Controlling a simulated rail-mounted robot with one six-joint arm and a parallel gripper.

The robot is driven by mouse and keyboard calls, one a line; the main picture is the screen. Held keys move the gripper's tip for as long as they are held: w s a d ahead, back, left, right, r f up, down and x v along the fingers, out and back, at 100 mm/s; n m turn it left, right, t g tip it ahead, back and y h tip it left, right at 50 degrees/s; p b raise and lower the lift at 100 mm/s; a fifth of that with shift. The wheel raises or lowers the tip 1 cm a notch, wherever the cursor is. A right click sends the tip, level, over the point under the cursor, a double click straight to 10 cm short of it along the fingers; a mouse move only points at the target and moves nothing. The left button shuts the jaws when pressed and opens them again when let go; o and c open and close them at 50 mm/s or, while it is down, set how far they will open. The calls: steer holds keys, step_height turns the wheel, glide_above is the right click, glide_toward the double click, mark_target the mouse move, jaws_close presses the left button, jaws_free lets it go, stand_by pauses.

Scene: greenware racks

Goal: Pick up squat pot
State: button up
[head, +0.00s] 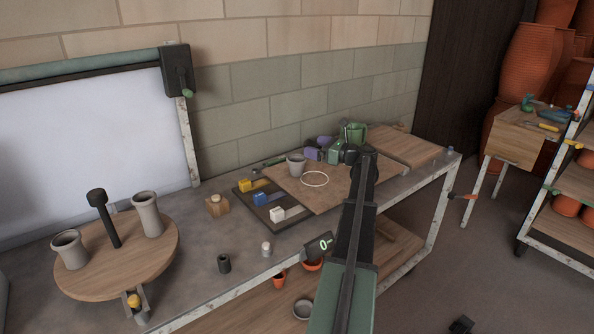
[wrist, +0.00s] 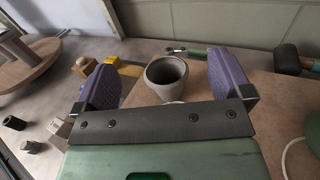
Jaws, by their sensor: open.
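A small squat grey pot (head: 296,164) stands upright on the wooden board, near its back left corner. It also shows in the wrist view (wrist: 165,76), open mouth up, between and beyond the two purple fingers. My gripper (head: 318,147) is open and empty, just right of the pot in the head view. In the wrist view the fingers of my gripper (wrist: 164,66) stand wide apart, with visible gaps to the pot. The pot's lower front is partly hidden by the gripper body there.
A dark tray (head: 243,198) with yellow, blue and white blocks lies left of the board (head: 345,188). A round wooden stand (head: 110,278) holds two grey pots and a dark post. A white ring (head: 314,179) lies on the board. The wall (head: 270,90) is close behind.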

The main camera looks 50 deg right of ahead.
steer(key=b, duration=0.8)
glide_toward(297, 162)
steer(key=w, duration=0.1)
steer(key=w+d+f, duration=0.2)
steer(key=w, duration=0.1)
steer(key=shift+f, duration=0.1)
steer(key=shift+w+a+r, duration=0.2)
steer(key=shift+w+r, duration=0.1)
steer(key=shift+w, duration=0.35)
steer(key=w, duration=0.4)
steer(key=w+a, duration=0.1)
steer(key=w, duration=0.1)
steer(key=shift+w, duration=0.2)
steer(key=c, duration=0.8)
steer(key=shift+c, duration=0.2)
steer(key=shift+r, duration=0.1)
